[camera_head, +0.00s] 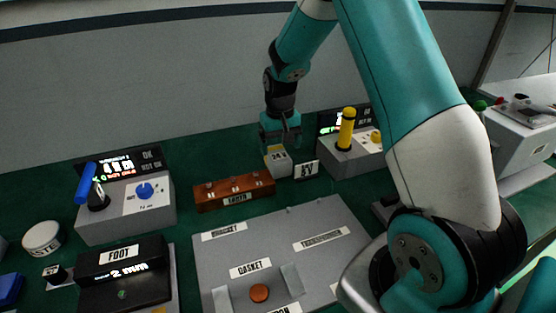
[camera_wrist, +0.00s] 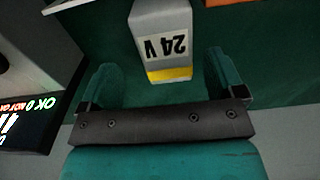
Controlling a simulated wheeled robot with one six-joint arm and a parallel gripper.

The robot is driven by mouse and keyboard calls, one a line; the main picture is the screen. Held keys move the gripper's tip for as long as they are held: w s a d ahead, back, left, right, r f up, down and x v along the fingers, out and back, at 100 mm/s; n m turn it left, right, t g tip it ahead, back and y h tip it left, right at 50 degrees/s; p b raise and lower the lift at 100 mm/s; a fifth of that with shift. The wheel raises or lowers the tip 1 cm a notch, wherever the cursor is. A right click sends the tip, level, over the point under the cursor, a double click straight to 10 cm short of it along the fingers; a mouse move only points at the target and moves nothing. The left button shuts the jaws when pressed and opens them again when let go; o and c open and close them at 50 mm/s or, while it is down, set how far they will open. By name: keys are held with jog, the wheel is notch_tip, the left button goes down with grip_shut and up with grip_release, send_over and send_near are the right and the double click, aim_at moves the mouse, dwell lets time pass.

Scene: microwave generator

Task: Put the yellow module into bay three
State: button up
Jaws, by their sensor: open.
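A small pale grey block marked 24 V with a yellow band, the only yellow-marked module I can make out, stands at the back of the bench (camera_head: 278,163). In the wrist view the same module (camera_wrist: 160,19) lies ahead of and partly between my fingers, its yellow band nearest the palm. My gripper (camera_head: 281,138) is open just above and behind the module, with visible gaps on both sides of it in the wrist view (camera_wrist: 160,66). I cannot pick out a bay marked three.
A brown block (camera_head: 255,187) with several knobs or holes lies left of the module. A white-labelled stand (camera_head: 306,170) is close on its right, then a grey box with a yellow lever (camera_head: 347,130). A grey labelled board (camera_head: 225,258) lies in front.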

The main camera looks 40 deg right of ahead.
aim_at(278, 153)
jog(key=f, duration=0.3)
jog(key=f+p, duration=0.1)
jog(key=shift+w+a+f, duration=0.2)
jog(key=shift+a+f, duration=0.1)
jog(key=shift+f, duration=0.05)
jog(key=shift+c, duration=0.2)
jog(key=c, duration=1.2)
